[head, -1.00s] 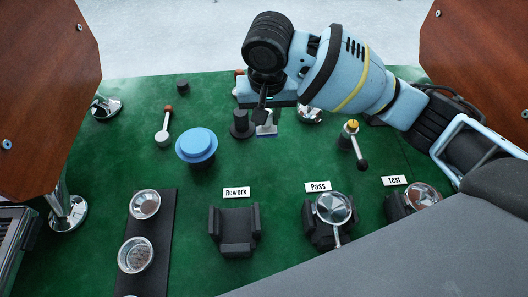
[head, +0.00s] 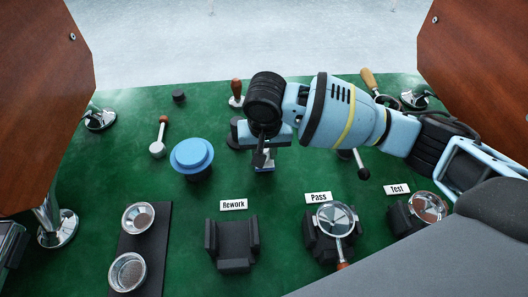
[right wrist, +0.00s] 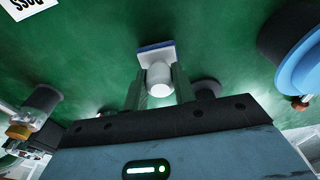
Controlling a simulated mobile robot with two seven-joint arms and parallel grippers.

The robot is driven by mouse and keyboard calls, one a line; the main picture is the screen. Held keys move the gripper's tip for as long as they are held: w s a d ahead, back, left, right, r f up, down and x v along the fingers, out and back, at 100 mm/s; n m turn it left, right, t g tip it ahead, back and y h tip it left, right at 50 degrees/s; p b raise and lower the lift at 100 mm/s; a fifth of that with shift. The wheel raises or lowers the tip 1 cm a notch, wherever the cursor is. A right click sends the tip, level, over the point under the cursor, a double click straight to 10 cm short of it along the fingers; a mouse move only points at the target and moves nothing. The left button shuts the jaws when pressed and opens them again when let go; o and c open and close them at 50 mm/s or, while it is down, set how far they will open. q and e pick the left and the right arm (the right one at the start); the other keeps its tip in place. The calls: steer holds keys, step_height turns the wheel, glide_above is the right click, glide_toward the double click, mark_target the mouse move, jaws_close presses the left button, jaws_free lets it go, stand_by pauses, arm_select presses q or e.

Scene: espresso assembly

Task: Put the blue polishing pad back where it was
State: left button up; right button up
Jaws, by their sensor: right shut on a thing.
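The blue polishing pad is a small white piece with a rounded grip and a blue face. In the right wrist view the pad (right wrist: 155,48) sits at the tips of my right gripper (right wrist: 157,90), whose fingers are shut on its white grip. In the head view the pad (head: 264,163) shows below my right gripper (head: 264,150), right of the blue disc and above the Rework label. I cannot tell whether the pad touches the green mat. My left gripper is not in view.
A blue round disc (head: 192,155) on a dark base stands left of my gripper. The black Rework stand (head: 232,245) is empty. Portafilters rest in the Pass stand (head: 313,240) and the Test stand (head: 400,220). The green mat (head: 290,185) is clear between pad and labels.

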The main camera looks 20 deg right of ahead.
mark_target(265, 166)
steer(key=shift+f, duration=0.2)
steer(key=o, duration=1)
steer(key=shift+c, duration=0.2)
steer(key=r+p, duration=0.1)
steer(key=r, duration=0.2)
steer(key=r+p, duration=0.1)
steer(key=r, duration=0.3)
steer(key=s+r, duration=0.1)
steer(key=r, duration=0.3)
steer(key=shift+s+a+p, duration=0.1)
steer(key=shift+a+p, duration=0.15)
steer(key=shift+p, duration=0.15)
steer(key=shift+s+r, duration=0.1)
steer(key=shift+r, duration=0.5)
